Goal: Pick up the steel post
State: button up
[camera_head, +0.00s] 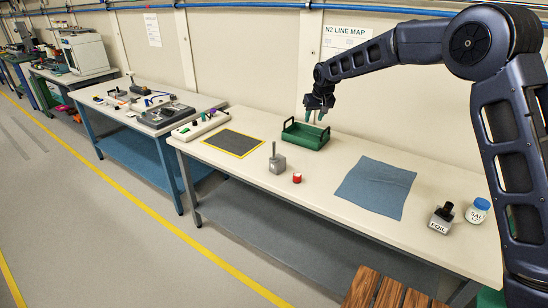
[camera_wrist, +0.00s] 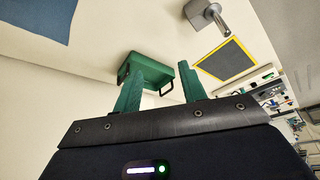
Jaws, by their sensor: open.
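The steel post (camera_head: 277,160) stands upright on the pale bench near its front edge, a thin rod on a grey block. In the wrist view the grey post (camera_wrist: 208,14) shows at the top, right of centre. My gripper (camera_head: 316,116) hangs over the back of the bench by the green tray (camera_head: 305,142), behind and to the right of the post and apart from it. In the wrist view my gripper (camera_wrist: 161,74) has its two green fingers spread with nothing between them. The green tray (camera_wrist: 168,84) lies beyond the fingers there.
A small red item (camera_head: 297,178) sits close to the right of the post. A dark mat with a yellow border (camera_head: 232,143) lies left of it.

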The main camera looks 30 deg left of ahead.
jog(key=n, duration=0.1)
send_near(274, 151)
jog(key=w, duration=0.2)
jog(key=shift+g, duration=0.3)
jog(key=x, duration=0.6)
jog(key=a+x, duration=0.1)
jog(key=x, duration=0.3)
jog(key=shift+s, duration=0.15)
jog(key=shift+c, duration=0.2)
grip_shut()
